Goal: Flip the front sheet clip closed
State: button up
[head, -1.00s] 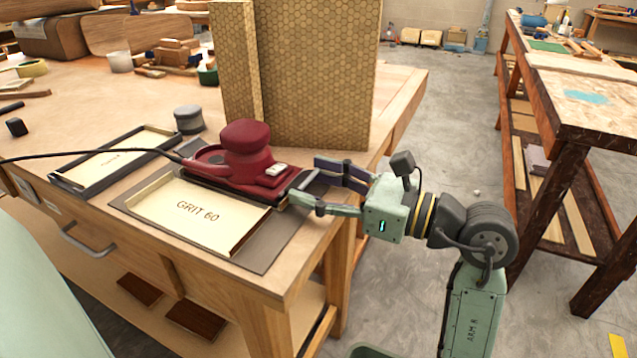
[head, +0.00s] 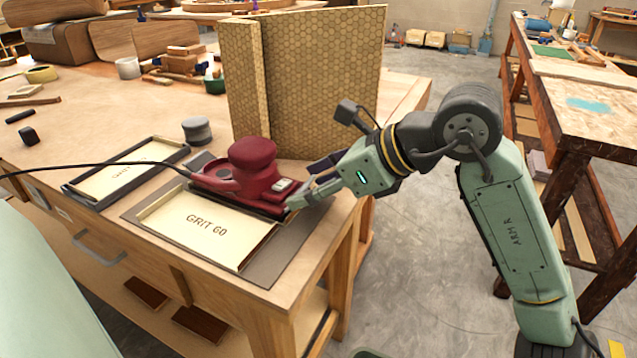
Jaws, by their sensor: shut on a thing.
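The red sander (head: 246,172) rests at the back edge of the GRIT 60 tray, its front end facing right. My gripper (head: 301,186) is at that front end, reaching in from the right and tilted downward. Its pale near finger is low by the sander's front corner, and the dark far finger is behind. It is shut on the front sheet clip, a grey piece (head: 303,183) at the sander's front, mostly hidden between the fingers. The clip's exact angle cannot be made out.
The GRIT 60 tray (head: 152,210) lies on a grey mat near the bench's front edge. A second tray (head: 72,191) is to its left. A tall honeycomb panel (head: 325,85) stands behind the sander. A black cord (head: 90,165) runs left from it.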

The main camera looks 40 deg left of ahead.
jog(key=h, duration=0.1)
jog(key=a+r+h+p, duration=0.1)
jog(key=h, duration=0.1)
jog(key=shift+s+t, duration=0.1)
jog(key=shift+t, duration=0.3)
jog(key=shift+s+a+h+p, duration=0.1)
jog(key=shift+a+h+p, duration=0.3)
jog(key=shift+h+p, duration=0.55)
jog(key=shift+h, duration=0.25)
jog(key=o, duration=1)
jog(key=v, duration=1.2)
jog(key=shift+s, duration=0.15)
